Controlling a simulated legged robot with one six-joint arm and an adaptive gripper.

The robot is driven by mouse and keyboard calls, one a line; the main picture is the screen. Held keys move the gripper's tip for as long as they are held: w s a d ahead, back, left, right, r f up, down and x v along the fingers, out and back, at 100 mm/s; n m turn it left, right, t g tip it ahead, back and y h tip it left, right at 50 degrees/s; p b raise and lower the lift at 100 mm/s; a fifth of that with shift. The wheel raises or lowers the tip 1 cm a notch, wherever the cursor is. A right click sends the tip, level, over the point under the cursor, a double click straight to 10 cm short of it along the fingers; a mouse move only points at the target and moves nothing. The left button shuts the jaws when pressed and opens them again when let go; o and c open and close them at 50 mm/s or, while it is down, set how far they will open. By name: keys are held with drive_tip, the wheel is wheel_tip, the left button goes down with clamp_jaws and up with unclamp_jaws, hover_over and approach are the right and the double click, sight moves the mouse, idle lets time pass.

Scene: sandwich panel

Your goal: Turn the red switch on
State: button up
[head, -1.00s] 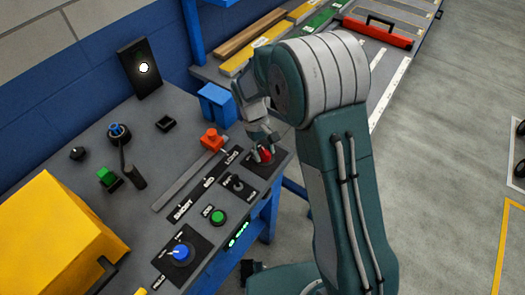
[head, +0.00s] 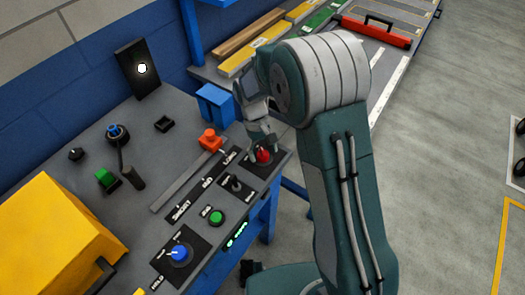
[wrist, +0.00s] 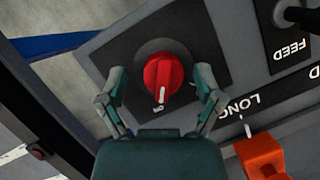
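The red switch (head: 263,155) is a round rotary knob on a dark square plate at the right end of the grey panel. In the wrist view the red knob (wrist: 163,75) sits centred, with its white mark pointing down at a small label that seems to read ON. My gripper (head: 263,143) is over the knob. In the wrist view my gripper (wrist: 160,84) is open, one finger on each side of the knob, with visible gaps between fingers and knob. Part of the plate is hidden by my gripper.
An orange slider (head: 210,139) with a LONG label stands close by, left of the knob. A small black FEED toggle (head: 236,184), a green button (head: 217,217) and a blue knob (head: 180,253) lie nearer the front. A blue box (head: 216,103) stands behind.

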drive_tip(key=shift+a, duration=0.15)
drive_tip(key=shift+w+a+r, duration=0.1)
drive_tip(key=shift+r, duration=0.15)
drive_tip(key=v, duration=1.1)
drive_tip(key=shift+r, duration=0.2)
wheel_tip(320, 180, up, 7)
drive_tip(key=m+t+y, duration=0.1)
drive_tip(key=t, duration=0.1)
hover_over(270, 155)
drive_tip(key=s+d+r+m+t, duration=0.1)
drive_tip(key=s+d+r+t, duration=0.2)
drive_tip(key=s+d+r, duration=0.3)
drive_tip(key=s+d+m+t+y, duration=0.1)
drive_tip(key=s+d+m+t, duration=0.2)
drive_tip(key=s, duration=1.1)
drive_tip(key=shift+d+f+t, duration=0.15)
drive_tip(key=shift+d+t, duration=0.6)
drive_tip(key=shift+t, duration=0.15)
